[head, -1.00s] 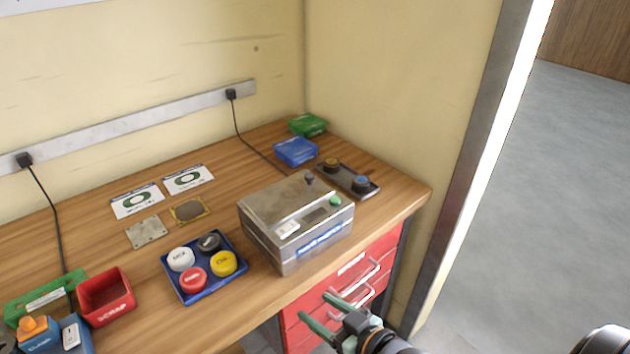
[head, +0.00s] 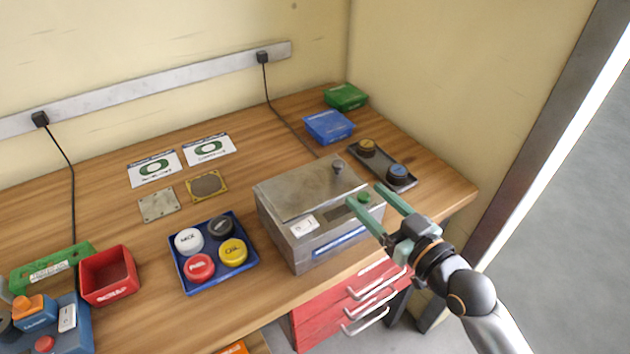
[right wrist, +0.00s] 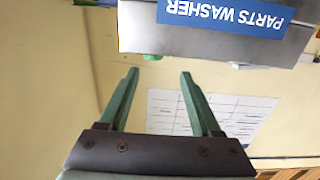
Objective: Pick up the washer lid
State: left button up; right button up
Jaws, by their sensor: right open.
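The parts washer (head: 312,250) is a grey metal box on the bench. Its lid (head: 300,190) is a flat, worn metal plate, lying shut on top, with a dark knob (head: 338,166) near its back right corner. My right gripper (head: 364,194) is open and empty, its green fingers pointing towards the washer's right front, by the green button (head: 364,197). It appears apart from the knob. In the right wrist view, the open fingers (right wrist: 160,74) point towards the washer's blue label (right wrist: 222,16); the lid is not clear there. My left gripper is not in view.
A blue tray (head: 212,287) of several coloured caps stands left of the washer. A dark tray (head: 375,170) with two knobs lies behind right. Blue (head: 329,126) and green (head: 346,97) boxes stand at the back. Red drawers (head: 345,305) are below the bench.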

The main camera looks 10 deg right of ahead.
aim_at(342, 168)
jog(key=x, duration=0.4)
jog(key=shift+w, duration=0.3)
jog(key=shift+d+p+x, duration=0.1)
jog(key=shift+p+x, duration=0.15)
jog(key=shift+x, duration=1.05)
jog(key=shift+d+p+x, duration=0.15)
jog(key=shift+p+x, duration=0.1)
jog(key=shift+x, duration=1.05)
jog(key=shift+w, duration=0.1)
jog(key=shift+c, duration=0.3)
grip_shut()
jog(key=shift+r, duration=0.1)
